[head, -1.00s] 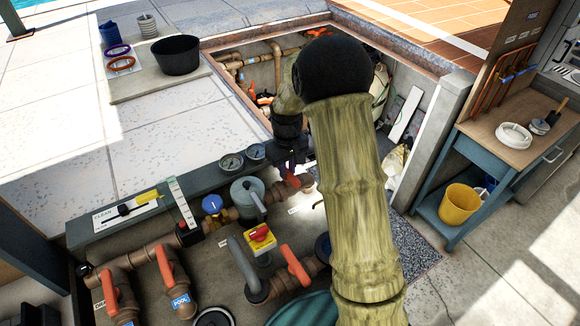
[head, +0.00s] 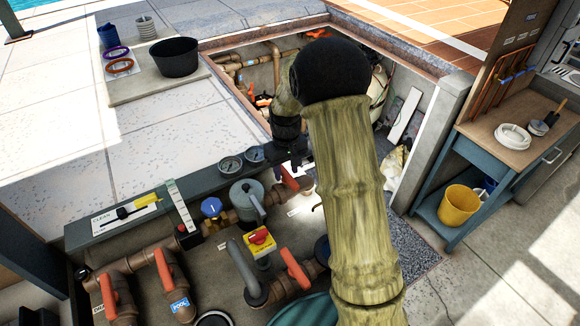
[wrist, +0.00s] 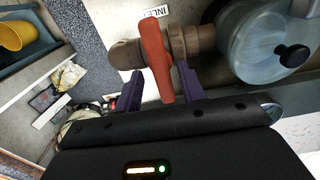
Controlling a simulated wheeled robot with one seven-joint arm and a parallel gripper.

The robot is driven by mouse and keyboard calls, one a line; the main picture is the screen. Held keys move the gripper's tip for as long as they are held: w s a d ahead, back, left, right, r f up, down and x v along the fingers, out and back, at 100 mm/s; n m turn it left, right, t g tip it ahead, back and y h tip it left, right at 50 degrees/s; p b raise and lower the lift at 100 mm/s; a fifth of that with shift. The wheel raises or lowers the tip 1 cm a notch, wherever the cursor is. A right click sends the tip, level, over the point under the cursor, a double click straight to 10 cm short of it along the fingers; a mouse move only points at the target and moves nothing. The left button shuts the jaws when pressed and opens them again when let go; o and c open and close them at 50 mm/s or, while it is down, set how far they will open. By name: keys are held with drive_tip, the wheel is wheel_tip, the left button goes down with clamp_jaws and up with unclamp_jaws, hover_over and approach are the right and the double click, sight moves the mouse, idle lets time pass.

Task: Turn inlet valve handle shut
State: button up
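The inlet valve handle (wrist: 156,62) is an orange-red lever on a brown pipe valve, beside an "INLET" label (wrist: 156,13) in the wrist view. Its free end reaches between the two purple fingers of my gripper (wrist: 160,88). The fingers stand apart, with a clear gap on the left of the handle and a narrower one on the right. Whether the right finger touches it I cannot tell. In the head view the inlet handle (head: 289,178) is partly visible just below my gripper (head: 293,160); my arm hides much of the area to its right.
A grey pump lid (wrist: 270,35) with a black knob stands right of the valve in the wrist view. In the head view, more orange handles (head: 295,268), a red-yellow switch (head: 259,240) and gauges (head: 230,166) crowd nearby. A bench (head: 470,150) stands at right.

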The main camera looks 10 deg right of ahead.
sight(287, 173)
drive_tip(key=shift+d+r, duration=0.1)
drive_tip(key=shift+r, duration=0.05)
wheel_tip(287, 173, up, 17)
drive_tip(key=b, duration=0.2)
idle(0.3)
drive_tip(key=shift+s, duration=0.15)
drive_tip(key=s+f+m+t, duration=0.1)
drive_tip(key=s+f, duration=0.5)
drive_tip(key=s, duration=0.4)
drive_tip(key=s+d+f+m+t, duration=0.1)
drive_tip(key=s+f+m, duration=0.1)
drive_tip(key=s+f, duration=0.4)
drive_tip(key=s, duration=0.5)
drive_tip(key=shift+d+t, duration=0.3)
